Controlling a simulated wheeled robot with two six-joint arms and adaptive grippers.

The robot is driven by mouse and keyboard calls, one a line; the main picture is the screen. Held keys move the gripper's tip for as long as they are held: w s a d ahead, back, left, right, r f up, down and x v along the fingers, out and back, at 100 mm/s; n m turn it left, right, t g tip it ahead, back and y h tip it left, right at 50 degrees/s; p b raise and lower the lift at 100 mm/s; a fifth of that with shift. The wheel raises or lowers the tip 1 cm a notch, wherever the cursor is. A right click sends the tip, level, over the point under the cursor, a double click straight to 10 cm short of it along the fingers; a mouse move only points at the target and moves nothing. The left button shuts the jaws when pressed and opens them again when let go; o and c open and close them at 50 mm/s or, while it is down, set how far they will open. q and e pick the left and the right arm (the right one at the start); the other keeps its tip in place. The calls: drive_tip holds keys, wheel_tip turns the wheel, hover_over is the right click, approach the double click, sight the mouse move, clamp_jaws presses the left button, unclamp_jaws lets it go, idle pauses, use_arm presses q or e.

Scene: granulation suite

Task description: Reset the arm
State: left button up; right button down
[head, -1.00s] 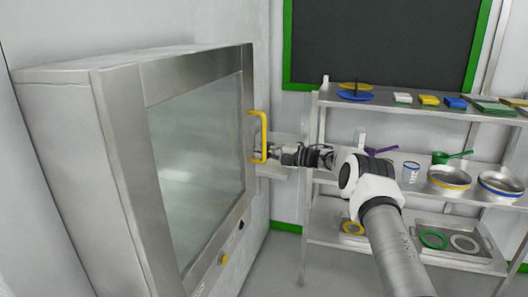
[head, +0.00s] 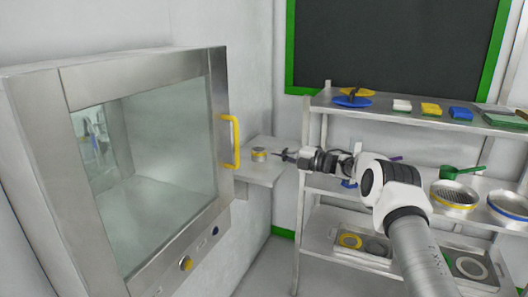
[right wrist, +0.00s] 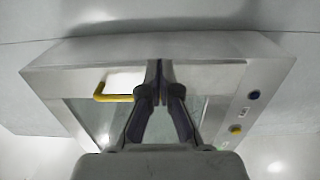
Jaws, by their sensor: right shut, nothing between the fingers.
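My right gripper (head: 280,155) is shut and empty in the head view, held out to the right of the steel cabinet (head: 140,63). It is apart from the cabinet's yellow handle (head: 236,142). In the right wrist view my right gripper's fingers (right wrist: 162,85) are together, pointing toward the cabinet front (right wrist: 215,75), with the yellow handle (right wrist: 113,97) to their left. The cabinet door with its glass window looks closed. My left gripper is not in view.
A small side shelf (head: 262,174) right of the cabinet holds a small yellow-banded round container (head: 259,154). A steel rack (head: 330,185) at the right carries sieves (head: 454,195), a green scoop (head: 460,172) and coloured blocks (head: 431,109). Open floor shows between cabinet and rack.

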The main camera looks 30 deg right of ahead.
drive_tip(key=a+f+m+h, duration=0.2)
drive_tip(key=a+f+m, duration=0.7)
drive_tip(key=a+f, duration=0.45)
drive_tip(key=s+a+f+m+g+h, duration=0.2)
drive_tip(key=s+a+f+m, duration=0.3)
drive_tip(key=f, duration=0.4)
drive_tip(key=s+a+f+m+g+h, duration=0.2)
drive_tip(key=s+a+f+m, duration=0.15)
drive_tip(key=s+f, duration=0.45)
drive_tip(key=s+a+f+m+g+h, duration=0.1)
drive_tip(key=s+a+f+m+g, duration=0.1)
drive_tip(key=s+f, duration=0.3)
drive_tip(key=s+a+f+m+g, duration=0.1)
drive_tip(key=s+a+f+g, duration=0.15)
drive_tip(key=s, duration=0.45)
drive_tip(key=s+m+g+h, duration=0.3)
drive_tip(key=s+g, duration=0.3)
drive_tip(key=s, duration=2.1)
drive_tip(key=shift+f+m+g, duration=0.35)
drive_tip(key=shift+f+m, duration=0.1)
drive_tip(key=shift+m, duration=0.3)
drive_tip(key=shift+d, duration=0.1)
